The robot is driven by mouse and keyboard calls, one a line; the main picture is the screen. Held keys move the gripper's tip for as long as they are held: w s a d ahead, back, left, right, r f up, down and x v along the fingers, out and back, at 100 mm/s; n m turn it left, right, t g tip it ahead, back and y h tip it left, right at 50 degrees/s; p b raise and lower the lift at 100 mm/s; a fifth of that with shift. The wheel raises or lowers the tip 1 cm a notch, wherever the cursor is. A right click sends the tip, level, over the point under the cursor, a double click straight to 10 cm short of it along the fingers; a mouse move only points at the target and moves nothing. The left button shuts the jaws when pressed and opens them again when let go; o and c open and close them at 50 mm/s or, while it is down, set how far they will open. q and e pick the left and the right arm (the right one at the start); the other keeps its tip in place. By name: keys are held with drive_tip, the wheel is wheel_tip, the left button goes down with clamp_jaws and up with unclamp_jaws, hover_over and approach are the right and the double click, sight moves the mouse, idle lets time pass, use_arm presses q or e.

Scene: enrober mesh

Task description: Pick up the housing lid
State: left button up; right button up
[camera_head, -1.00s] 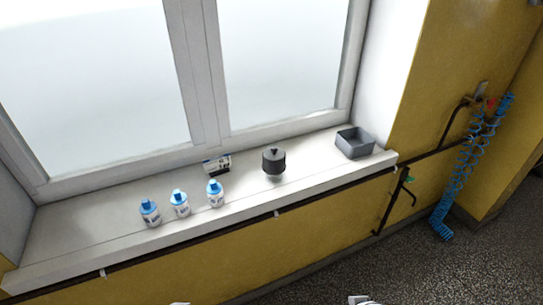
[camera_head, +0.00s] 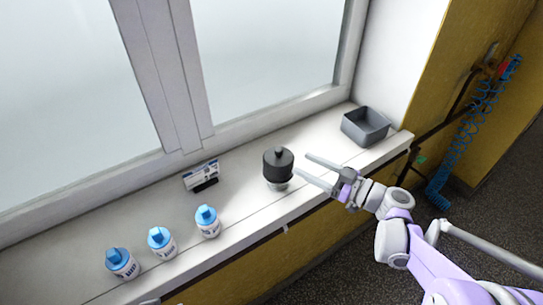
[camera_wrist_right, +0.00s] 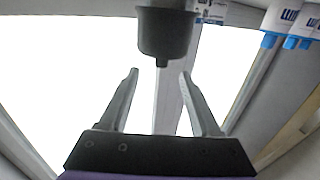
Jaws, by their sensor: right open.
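The housing lid (camera_head: 278,160) is a dark grey round cap with a small knob on top. In the head view it sits on a lighter base (camera_head: 279,184) on the windowsill. In the right wrist view the lid (camera_wrist_right: 167,35) shows upside down, knob toward the jaws, beyond the fingertips. My right gripper (camera_head: 308,167) is open and empty, just to the right of the lid, its fingers pointing at it. Its two spread fingers also show in the right wrist view (camera_wrist_right: 159,72). The lid is not between them. My left gripper is not in view.
An open grey bin (camera_head: 366,127) stands to the right on the windowsill (camera_head: 225,203). Several blue-capped white bottles (camera_head: 161,242) stand to the left. A small blue-and-white box (camera_head: 201,176) is by the window frame. A coiled blue hose (camera_head: 463,140) hangs on the right wall.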

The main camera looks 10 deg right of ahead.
sight(282, 154)
drive_tip(key=x, duration=0.9)
drive_tip(key=shift+a+r, duration=0.25)
clamp_jaws()
